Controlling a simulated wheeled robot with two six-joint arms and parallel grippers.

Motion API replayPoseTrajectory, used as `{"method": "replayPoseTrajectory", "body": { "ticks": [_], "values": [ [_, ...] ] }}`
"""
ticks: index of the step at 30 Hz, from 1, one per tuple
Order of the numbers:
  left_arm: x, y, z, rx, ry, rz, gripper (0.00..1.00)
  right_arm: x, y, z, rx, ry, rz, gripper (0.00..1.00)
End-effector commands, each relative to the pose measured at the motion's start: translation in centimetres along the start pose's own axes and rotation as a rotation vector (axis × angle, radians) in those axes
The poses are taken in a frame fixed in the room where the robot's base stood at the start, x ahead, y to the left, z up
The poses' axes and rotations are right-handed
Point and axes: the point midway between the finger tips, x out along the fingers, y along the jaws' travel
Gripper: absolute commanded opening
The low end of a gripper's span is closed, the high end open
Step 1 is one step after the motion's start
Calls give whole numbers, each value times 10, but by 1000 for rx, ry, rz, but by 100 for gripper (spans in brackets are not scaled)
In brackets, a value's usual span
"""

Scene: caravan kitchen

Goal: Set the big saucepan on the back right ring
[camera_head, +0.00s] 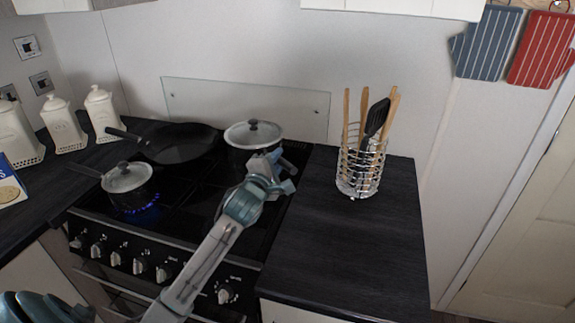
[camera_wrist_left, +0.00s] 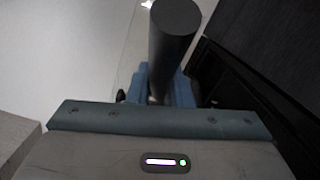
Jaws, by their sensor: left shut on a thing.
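The big saucepan (camera_head: 253,135), dark with a pale lid and a black knob, is upright over the back right of the black hob (camera_head: 190,195). Its lower front is partly hidden by my left gripper (camera_head: 277,174), so I cannot tell whether its base touches the ring. My left gripper is shut on the saucepan's handle, which also shows as a thick dark bar in the left wrist view (camera_wrist_left: 174,40). The back right ring itself is hidden under the pan and my arm. My right gripper is not in view.
A small lidded saucepan (camera_head: 128,179) stands over a lit blue flame at front left. A black frying pan (camera_head: 180,143) is at back left, close to the big saucepan. A wire utensil holder (camera_head: 360,170) stands on the right worktop (camera_head: 340,240). A glass splashback (camera_head: 300,108) is behind.

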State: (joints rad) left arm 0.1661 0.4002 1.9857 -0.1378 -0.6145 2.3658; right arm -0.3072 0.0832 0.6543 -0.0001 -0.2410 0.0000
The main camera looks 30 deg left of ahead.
Motion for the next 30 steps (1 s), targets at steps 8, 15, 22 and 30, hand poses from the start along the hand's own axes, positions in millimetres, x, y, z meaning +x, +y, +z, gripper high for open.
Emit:
{"method": "replayPoseTrajectory", "body": {
  "ticks": [8,15,22,30],
  "values": [
    [8,-2,-11,3,-2,5,0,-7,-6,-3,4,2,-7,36],
    [7,-27,-18,4,-4,5,0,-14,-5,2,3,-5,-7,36],
    [7,-30,-19,5,-4,6,0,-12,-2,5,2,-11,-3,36],
    [7,-33,-20,0,0,-1,41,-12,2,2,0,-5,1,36]
  ]
}}
